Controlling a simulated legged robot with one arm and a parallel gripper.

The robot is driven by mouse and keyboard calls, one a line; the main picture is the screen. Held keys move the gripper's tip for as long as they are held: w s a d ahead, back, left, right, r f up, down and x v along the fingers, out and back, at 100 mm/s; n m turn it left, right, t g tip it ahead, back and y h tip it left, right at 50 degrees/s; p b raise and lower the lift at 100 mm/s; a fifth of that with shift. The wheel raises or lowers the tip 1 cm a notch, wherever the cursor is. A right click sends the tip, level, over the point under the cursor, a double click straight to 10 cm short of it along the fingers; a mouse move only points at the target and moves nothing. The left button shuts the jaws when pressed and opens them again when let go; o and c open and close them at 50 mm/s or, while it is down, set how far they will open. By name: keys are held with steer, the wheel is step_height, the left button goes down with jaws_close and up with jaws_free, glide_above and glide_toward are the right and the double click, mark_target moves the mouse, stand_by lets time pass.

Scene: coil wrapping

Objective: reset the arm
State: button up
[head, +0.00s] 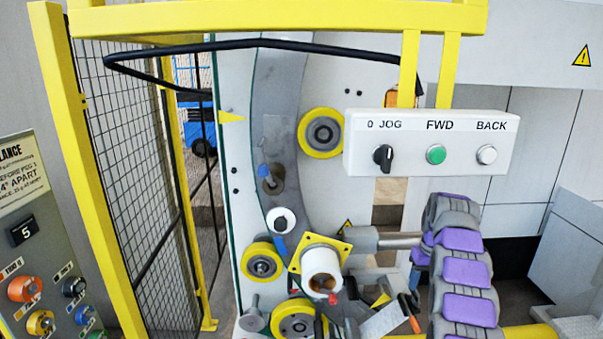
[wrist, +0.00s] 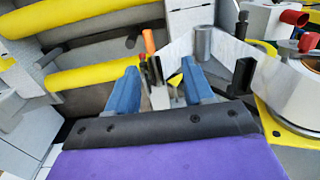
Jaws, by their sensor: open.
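My gripper (wrist: 158,68) shows in the wrist view as two blue fingers set apart, with no object held between them. It points toward the machine's working area. A padded purple cover (wrist: 170,158) with a dark snap-fastened edge fills the bottom of that view. In the head view, purple and grey padded segments (head: 466,272) rise at the right, and I cannot make out the fingers there. A white spool (head: 322,266) on a yellow square plate is left of these segments. A white round part with red pieces (wrist: 300,78) is right of the fingers in the wrist view.
A control box (head: 430,143) with JOG, FWD and BACK controls hangs from a yellow frame (head: 270,17). A yellow-framed mesh fence (head: 130,150) and a button panel (head: 45,270) stand at left. Yellow rollers (head: 321,133) line the machine. An orange handle (wrist: 149,41) stands near the fingers.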

steer(key=s+a+f+g+b, duration=0.1)
steer(key=s+a+f+b, duration=0.1)
steer(key=s+a+b, duration=0.8)
steer(key=s+a+f+b, duration=0.1)
steer(key=s+a+b, duration=0.4)
steer(key=s, duration=0.9)
steer(key=s+a+f+b, duration=0.2)
steer(key=s+f, duration=0.3)
steer(key=s, duration=0.4)
steer(key=s+a+f+b, duration=0.2)
steer(key=s+f+b, duration=0.2)
steer(key=s, duration=0.5)
steer(key=s+a+f+b, duration=0.3)
steer(key=s+f, duration=0.5)
steer(key=s, duration=0.1)
steer(key=shift+g+h, duration=0.3)
steer(key=shift+g, duration=0.1)
